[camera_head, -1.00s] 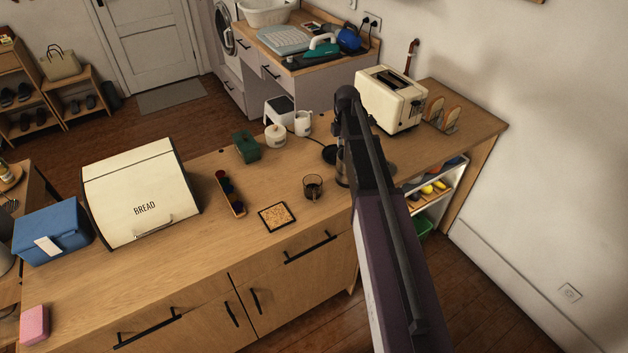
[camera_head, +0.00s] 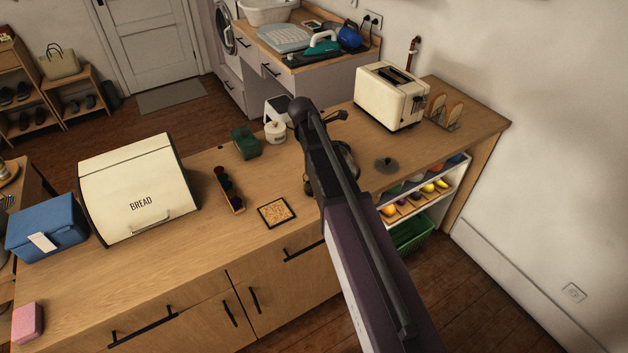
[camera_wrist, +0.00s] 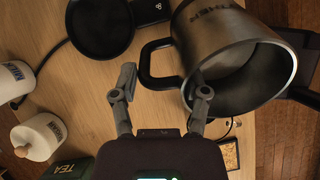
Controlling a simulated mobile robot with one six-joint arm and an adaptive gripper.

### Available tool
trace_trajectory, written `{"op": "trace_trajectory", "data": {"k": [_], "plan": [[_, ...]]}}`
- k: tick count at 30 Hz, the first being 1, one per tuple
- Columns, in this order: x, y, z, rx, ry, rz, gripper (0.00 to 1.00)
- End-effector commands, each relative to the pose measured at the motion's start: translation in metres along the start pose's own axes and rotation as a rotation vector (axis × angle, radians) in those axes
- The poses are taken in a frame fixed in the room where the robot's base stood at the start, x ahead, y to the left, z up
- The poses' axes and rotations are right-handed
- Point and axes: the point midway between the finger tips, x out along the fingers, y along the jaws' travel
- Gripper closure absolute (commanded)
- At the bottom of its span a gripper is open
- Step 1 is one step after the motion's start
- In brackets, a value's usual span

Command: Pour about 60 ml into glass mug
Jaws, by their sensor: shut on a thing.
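A steel kettle (camera_wrist: 225,50) with a black handle (camera_wrist: 150,65) fills the upper right of the wrist view. It is tilted, with its open rim facing the lower right. My gripper (camera_wrist: 163,86) is shut on the kettle's handle. The glass mug is hidden behind my arm in the head view. In the wrist view only a small dark shape shows below the kettle's rim, and I cannot tell if it is the mug. Whether liquid is flowing cannot be seen.
A black round base (camera_wrist: 100,28) with a cord stands left of the kettle. A cork trivet (camera_head: 276,212), a white canister (camera_head: 275,131), a green tin (camera_head: 245,143), a grey lid (camera_head: 386,165) and a toaster (camera_head: 390,95) stand on the counter.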

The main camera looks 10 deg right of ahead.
Motion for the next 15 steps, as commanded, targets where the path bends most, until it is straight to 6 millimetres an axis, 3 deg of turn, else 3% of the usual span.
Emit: {"op": "trace_trajectory", "data": {"k": [6,15], "plan": [[-0.019,-0.001,-0.009,0.001,-0.143,0.009,1.0],[-0.019,-0.002,-0.017,0.006,-0.329,0.019,1.0]]}}
